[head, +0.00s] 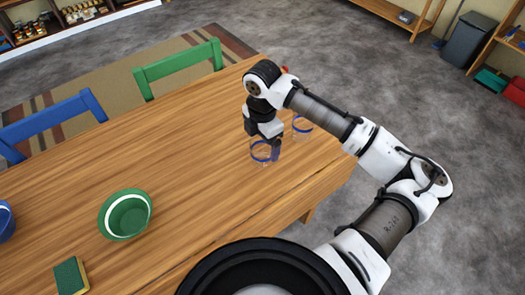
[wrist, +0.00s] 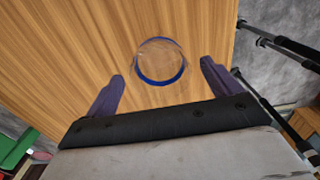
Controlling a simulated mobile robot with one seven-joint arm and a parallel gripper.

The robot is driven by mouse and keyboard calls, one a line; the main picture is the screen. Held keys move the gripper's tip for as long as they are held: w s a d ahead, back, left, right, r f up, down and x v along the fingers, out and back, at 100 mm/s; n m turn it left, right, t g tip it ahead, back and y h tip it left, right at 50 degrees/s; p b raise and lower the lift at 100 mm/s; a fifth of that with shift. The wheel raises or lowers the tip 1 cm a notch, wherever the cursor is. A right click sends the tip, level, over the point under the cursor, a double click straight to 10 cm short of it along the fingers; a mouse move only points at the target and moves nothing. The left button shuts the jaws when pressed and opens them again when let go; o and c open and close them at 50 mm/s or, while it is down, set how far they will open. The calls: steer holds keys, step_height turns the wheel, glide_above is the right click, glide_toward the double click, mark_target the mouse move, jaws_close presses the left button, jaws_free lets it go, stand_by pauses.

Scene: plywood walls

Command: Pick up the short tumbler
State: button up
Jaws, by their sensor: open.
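Two clear glasses with blue rims stand on the wooden table: a nearer one (head: 261,152) and another (head: 302,126) to its right and farther back. I cannot tell from their heights which is the short tumbler. My gripper (head: 271,146) points down over the table, right by the nearer glass and partly in front of it. In the wrist view one blue-rimmed glass (wrist: 160,62) lies between and just beyond the spread fingertips of my gripper (wrist: 162,71). The fingers are apart with nothing held. I cannot tell how far above the glass they are.
A green bowl (head: 125,214) with a white band, a sponge (head: 70,276) and a blue bowl (head: 6,222) are on the table's left part. Green (head: 178,68) and blue (head: 52,118) chairs stand along the far edge. The table (head: 200,150) is bare between the bowls and glasses.

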steer(key=shift+f, duration=1.15)
steer(key=c, duration=1.1)
steer(key=shift+o, duration=0.2)
steer(key=shift+r, duration=0.15)
